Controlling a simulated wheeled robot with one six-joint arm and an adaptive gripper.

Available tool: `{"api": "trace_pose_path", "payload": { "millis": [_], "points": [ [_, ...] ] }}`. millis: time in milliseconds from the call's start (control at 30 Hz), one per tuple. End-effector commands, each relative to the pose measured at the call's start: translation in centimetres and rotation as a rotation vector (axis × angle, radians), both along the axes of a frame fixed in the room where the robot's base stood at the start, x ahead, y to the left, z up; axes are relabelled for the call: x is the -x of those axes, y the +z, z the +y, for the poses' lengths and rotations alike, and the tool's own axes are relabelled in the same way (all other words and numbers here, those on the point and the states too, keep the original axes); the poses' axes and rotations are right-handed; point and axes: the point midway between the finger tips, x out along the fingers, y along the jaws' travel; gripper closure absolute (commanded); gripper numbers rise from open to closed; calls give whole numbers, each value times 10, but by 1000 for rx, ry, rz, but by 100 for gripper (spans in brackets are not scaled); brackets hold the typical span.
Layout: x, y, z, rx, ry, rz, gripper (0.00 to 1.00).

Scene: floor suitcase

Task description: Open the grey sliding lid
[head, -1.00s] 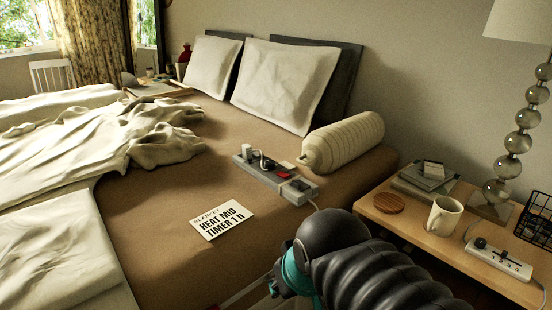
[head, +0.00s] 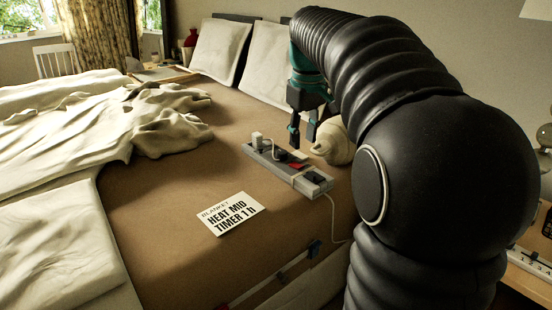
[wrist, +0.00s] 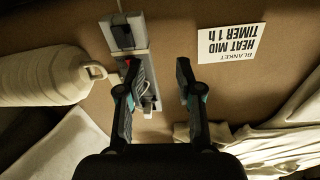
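A grey strip-shaped unit (head: 262,158) lies on the brown bed sheet, with plugs at its far end, a red part (head: 296,166) near the middle and a grey block with a dark inset (head: 312,180) at its near end. That block may be the grey sliding lid; I cannot tell for sure. In the wrist view the block (wrist: 122,34) is at the top, ahead of the fingers. My gripper (head: 302,134) is open and empty, just above the strip. In the wrist view my gripper (wrist: 158,70) has its left finger overlapping the strip, hiding part of it, and its right finger over bare sheet.
A card (head: 231,214) reading "BLANKET HEAT MID TIMER 1 h" lies left of the strip. A ribbed cream bottle (head: 333,146) lies right behind it, partly hidden by my arm. A cable runs from the strip's near end. Crumpled bedding (head: 150,120) is at left; bare sheet lies between.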

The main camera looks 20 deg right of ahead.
Motion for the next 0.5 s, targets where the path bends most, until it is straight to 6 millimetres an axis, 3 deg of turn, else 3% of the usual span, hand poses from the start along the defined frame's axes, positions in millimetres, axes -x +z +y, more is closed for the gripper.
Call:
{"api": "trace_pose_path", "payload": {
  "millis": [33, 200, 500],
  "points": [
    [-15, -3, -12, -3, 11, 23, 65],
    [-46, -7, -41, -13, 56, 83, 65],
    [-63, -15, -60, -25, 89, 123, 65]
  ]
}}
